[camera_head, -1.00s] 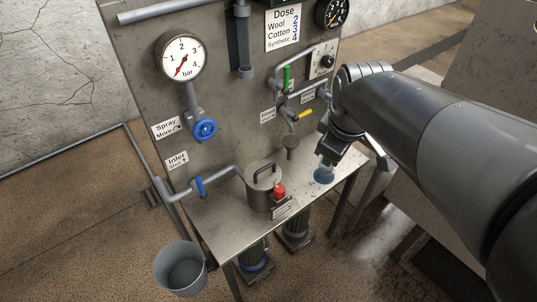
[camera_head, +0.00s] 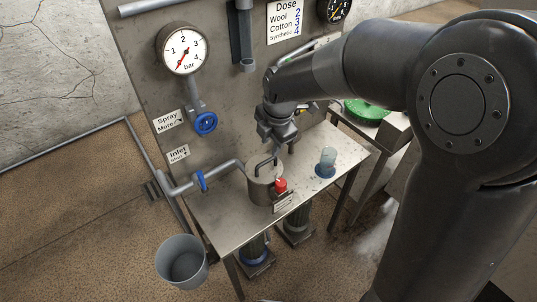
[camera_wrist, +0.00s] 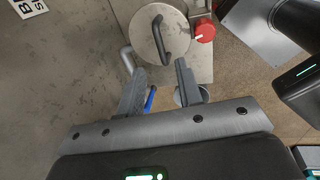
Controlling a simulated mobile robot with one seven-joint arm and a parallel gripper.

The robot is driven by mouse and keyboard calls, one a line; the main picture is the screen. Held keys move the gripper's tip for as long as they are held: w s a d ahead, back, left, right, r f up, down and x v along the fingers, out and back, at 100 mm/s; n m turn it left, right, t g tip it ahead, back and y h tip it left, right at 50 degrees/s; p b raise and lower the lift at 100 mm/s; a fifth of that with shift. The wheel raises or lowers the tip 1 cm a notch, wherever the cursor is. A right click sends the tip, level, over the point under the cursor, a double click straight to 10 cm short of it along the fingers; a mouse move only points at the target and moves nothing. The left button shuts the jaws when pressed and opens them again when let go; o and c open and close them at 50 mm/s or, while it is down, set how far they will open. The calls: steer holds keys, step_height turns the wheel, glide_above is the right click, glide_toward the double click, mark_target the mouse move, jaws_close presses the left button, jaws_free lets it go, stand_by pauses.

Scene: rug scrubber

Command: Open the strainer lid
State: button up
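The strainer (camera_head: 262,192) is a round metal pot on the bench. Its flat lid (camera_wrist: 142,28) is on top, with a dark bent bar handle (camera_wrist: 159,40). A red knob (camera_head: 280,185) sits at the strainer's front right; it also shows beside the lid in the wrist view (camera_wrist: 204,31). My gripper (camera_wrist: 160,68) is open, its two fingers apart with nothing between them. The handle lies ahead of the fingertips in the wrist view, apart from them. In the head view my gripper (camera_head: 275,143) is above the lid, its fingertips hard to make out.
A clear beaker with a blue base (camera_head: 326,162) stands right of the strainer. A pipe with a blue lever (camera_head: 200,181) joins it from the left. The panel behind carries a blue handwheel (camera_head: 205,123) and a gauge (camera_head: 184,48). A grey bucket (camera_head: 181,262) stands at lower left.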

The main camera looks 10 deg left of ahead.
mark_target(268, 162)
steer(key=f, duration=0.4)
steer(key=w+a+f, duration=0.1)
steer(key=f, duration=0.2)
steer(key=shift+c, duration=0.3)
jaws_close()
